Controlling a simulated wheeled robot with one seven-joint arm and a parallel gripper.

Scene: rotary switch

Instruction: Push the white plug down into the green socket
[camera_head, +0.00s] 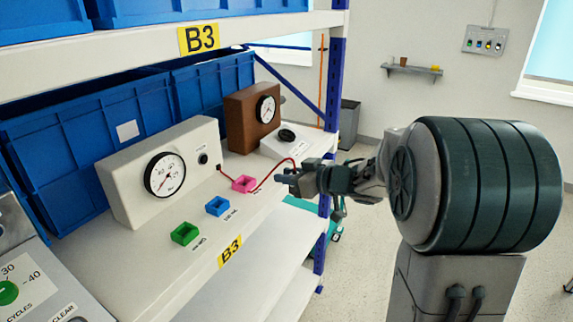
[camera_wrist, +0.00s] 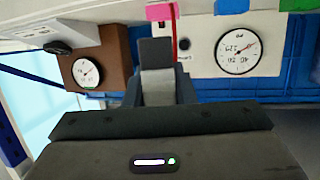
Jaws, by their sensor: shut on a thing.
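The green socket (camera_head: 185,234) is an open square block on the shelf, nearest the front of a row of three. Its edge shows at the top right of the wrist view (camera_wrist: 297,4). My gripper (camera_head: 287,179) is at the shelf's front edge, to the right of the pink socket and well apart from the green one. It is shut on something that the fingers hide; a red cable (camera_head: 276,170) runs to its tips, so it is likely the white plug. The plug's white body cannot be made out clearly in either view.
A blue socket (camera_head: 217,207) and a pink socket (camera_head: 245,184) stand between my gripper and the green one. A white gauge box (camera_head: 190,143), a brown gauge box (camera_head: 240,118) and a dial box (camera_head: 291,142) stand behind. Blue bins (camera_head: 65,150) line the back.

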